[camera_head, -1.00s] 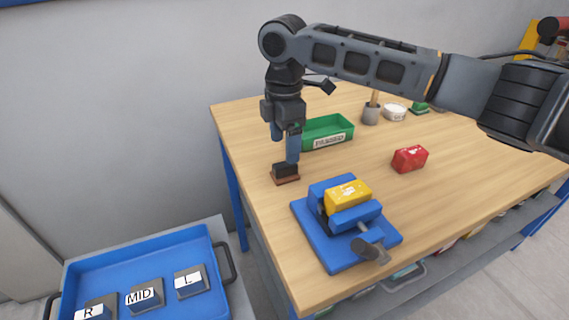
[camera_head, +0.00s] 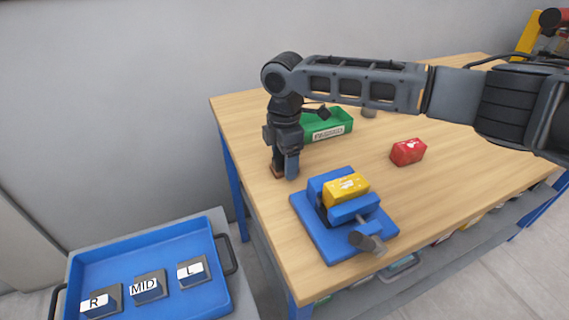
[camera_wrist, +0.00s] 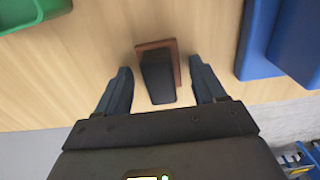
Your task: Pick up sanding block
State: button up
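The sanding block has a black grip on a brown base. In the head view it sits on the wooden table near the left edge, and only a bit of its brown base (camera_head: 277,172) shows behind my fingers. In the wrist view the sanding block (camera_wrist: 157,78) lies between my two fingers, with a gap on each side. My gripper (camera_head: 284,172) points down at the table, and its fingertips in the wrist view (camera_wrist: 160,80) stand apart on either side of the black grip. My gripper is open.
A blue vise (camera_head: 335,238) holding a yellow block (camera_head: 346,188) stands just right of my gripper. A green tray (camera_head: 330,128) is behind it. A red block (camera_head: 407,152) lies farther right. A blue tray (camera_head: 190,245) with labelled blocks is at lower left.

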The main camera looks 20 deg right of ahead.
jog(key=c, duration=0.9)
jog(key=shift+r, duration=0.1)
jog(key=shift+c, duration=0.2)
notch_tip(320, 180, up, 4)
jog(key=shift+s+d+r+b, duration=0.1)
jog(key=shift+s+d+b, duration=0.05)
jog(key=shift+b, duration=0.3)
jog(key=s+d+r+b, duration=0.1)
jog(key=s+d+r, duration=0.5)
jog(key=s, duration=0.3)
jog(key=shift+d+r, duration=0.3)
jog(key=shift+d, duration=0.1)
jog(key=o, duration=0.4)
jog(key=shift+c, duration=1.3)
